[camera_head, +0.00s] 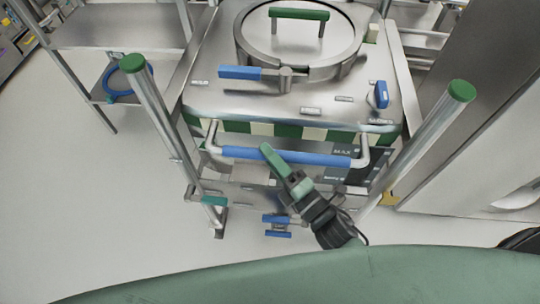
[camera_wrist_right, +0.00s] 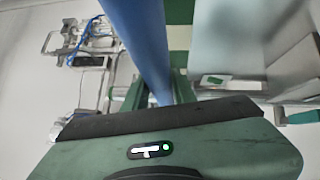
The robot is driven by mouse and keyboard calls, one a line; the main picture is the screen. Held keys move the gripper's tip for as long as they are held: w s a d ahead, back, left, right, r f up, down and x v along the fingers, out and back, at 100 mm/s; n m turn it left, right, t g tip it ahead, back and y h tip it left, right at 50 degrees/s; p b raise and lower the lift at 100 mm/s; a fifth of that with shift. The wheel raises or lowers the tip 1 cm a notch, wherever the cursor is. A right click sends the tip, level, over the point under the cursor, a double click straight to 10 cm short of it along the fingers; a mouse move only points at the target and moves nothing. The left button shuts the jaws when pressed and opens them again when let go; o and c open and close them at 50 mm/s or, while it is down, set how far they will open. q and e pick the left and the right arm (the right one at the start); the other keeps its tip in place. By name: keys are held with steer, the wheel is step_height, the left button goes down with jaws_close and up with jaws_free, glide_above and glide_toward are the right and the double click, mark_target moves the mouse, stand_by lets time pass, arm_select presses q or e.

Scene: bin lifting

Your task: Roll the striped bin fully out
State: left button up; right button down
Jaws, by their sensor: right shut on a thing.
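The striped bin (camera_head: 205,103) is a metal box with a round lid and a green and cream striped band (camera_head: 262,129) along its front. It stands between two upright metal posts. A blue-gripped handle bar (camera_head: 325,159) runs across its front, facing me. My right gripper (camera_head: 271,155) is shut on this bar, left of its middle. In the right wrist view, the blue bar (camera_wrist_right: 138,38) runs down between the fingers of my right gripper (camera_wrist_right: 158,95), and their tips are partly hidden. My left gripper is not in view.
Green-capped posts stand at the left (camera_head: 152,100) and right (camera_head: 430,135) of the bin. A metal shelf unit (camera_head: 115,35) is at the left, and a tall grey panel (camera_head: 475,140) is close on the right. A blue pedal (camera_head: 277,219) sits low in front. The left floor (camera_head: 75,200) is clear.

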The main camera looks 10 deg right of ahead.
steer(key=shift+w+d+r+t, duration=0.1)
steer(key=shift+w+r+t, duration=0.25)
steer(key=shift+r, duration=0.2)
steer(key=c, duration=1.1)
jaws_free()
steer(key=shift+c, duration=0.2)
steer(key=shift+s+f, duration=0.15)
steer(key=shift+s, duration=0.05)
steer(key=shift+s+f, duration=0.15)
steer(key=shift+f, duration=0.05)
steer(key=r+b+v, duration=0.1)
steer(key=b+v, duration=0.1)
steer(key=v, duration=0.5)
steer(key=shift+s+d+f, duration=0.2)
steer(key=shift+f, duration=0.05)
